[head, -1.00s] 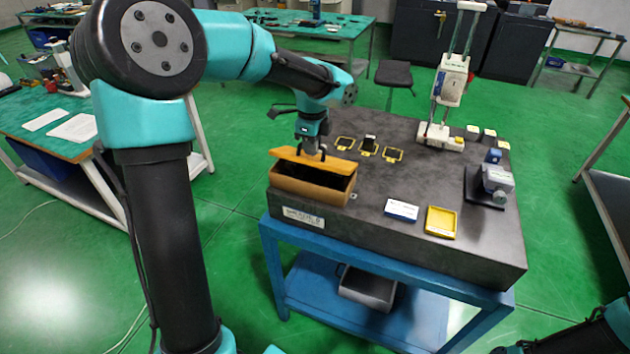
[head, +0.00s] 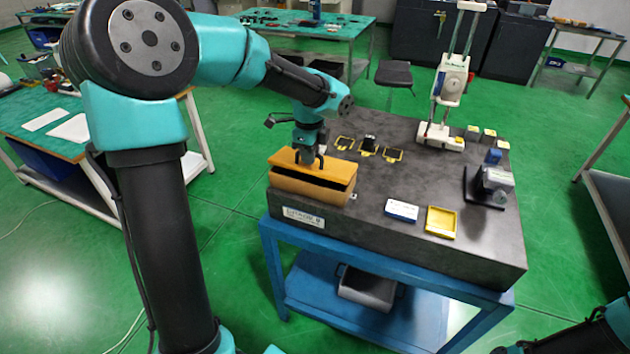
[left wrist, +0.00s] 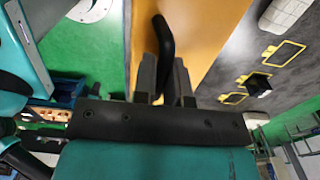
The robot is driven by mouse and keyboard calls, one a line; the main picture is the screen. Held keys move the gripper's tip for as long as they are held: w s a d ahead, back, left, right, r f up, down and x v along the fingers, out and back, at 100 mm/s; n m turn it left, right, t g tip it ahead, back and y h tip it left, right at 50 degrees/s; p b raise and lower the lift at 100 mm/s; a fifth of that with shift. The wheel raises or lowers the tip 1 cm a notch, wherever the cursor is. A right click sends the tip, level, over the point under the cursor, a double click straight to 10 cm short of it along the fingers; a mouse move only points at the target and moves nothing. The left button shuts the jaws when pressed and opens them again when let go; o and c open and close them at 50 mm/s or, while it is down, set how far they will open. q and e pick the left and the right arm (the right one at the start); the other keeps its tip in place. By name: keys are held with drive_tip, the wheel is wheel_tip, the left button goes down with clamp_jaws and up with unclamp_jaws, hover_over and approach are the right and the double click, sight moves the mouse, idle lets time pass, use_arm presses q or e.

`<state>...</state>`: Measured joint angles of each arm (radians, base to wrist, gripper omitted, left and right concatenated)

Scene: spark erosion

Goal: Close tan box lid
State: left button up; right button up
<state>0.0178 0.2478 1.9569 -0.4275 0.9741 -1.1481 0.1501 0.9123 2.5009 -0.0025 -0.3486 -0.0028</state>
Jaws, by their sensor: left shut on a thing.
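The tan box (head: 308,190) sits on the near left corner of the dark slab. Its orange-tan lid (head: 338,170) lies low over it and is slightly tilted. A narrow dark gap shows between the lid and the front wall. My left gripper (head: 309,160) is over the lid, shut on the lid's black handle (left wrist: 165,40). In the left wrist view the handle stands between the two fingers of my left gripper (left wrist: 163,78), with the lid (left wrist: 205,40) behind it. My right gripper is not in view.
Yellow frames (head: 393,155) lie behind the box. A blue-and-white box (head: 401,210) and a yellow tray (head: 441,222) lie to its right. A white stand (head: 440,135) and a grey device (head: 490,184) are farther right. The slab's middle is clear.

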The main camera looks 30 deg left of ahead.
use_arm(q)
drive_tip(key=shift+s+f, duration=0.1)
idle(0.3)
drive_tip(key=shift+s+d+f, duration=0.15)
drive_tip(key=shift+s+f, duration=0.35)
drive_tip(key=shift+f, duration=0.2)
drive_tip(key=o, duration=0.6)
drive_tip(key=shift+r, duration=3.5)
